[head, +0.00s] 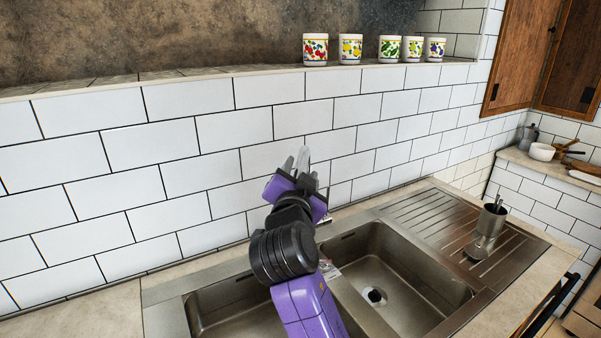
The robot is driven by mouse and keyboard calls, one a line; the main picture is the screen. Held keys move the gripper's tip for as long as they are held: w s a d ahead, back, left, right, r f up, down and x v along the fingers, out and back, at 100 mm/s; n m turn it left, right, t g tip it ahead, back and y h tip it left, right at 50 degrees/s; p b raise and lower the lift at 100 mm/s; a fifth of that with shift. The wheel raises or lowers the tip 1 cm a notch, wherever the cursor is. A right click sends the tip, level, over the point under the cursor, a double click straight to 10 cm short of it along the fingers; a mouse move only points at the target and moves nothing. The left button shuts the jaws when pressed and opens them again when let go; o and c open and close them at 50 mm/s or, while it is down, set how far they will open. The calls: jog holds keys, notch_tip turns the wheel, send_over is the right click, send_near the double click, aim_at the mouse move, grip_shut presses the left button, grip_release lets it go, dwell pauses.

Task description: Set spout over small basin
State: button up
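My gripper (301,170) is up in front of the tiled wall, above the back edge of the sink. Grey metal shows at its tip; I cannot tell how much of this is fingers and how much is the tap's spout. The tap's body is mostly hidden behind my gripper and arm. The sink has two basins. The left basin (215,306) is partly covered by my arm and looks like the smaller one. The right basin (425,290) is open to view, with a dark drain. I cannot tell which basin the spout is over.
A ribbed steel drainboard (425,215) lies right of the basins. A metal cup with utensils (490,225) stands on it. Several painted cups, one with red fruit (315,49), line the ledge above. A white bowl (542,152) sits on the far right counter. The left counter (85,317) is clear.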

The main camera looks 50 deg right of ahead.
grip_shut()
jog(key=shift+a, duration=0.1)
dwell(1.2)
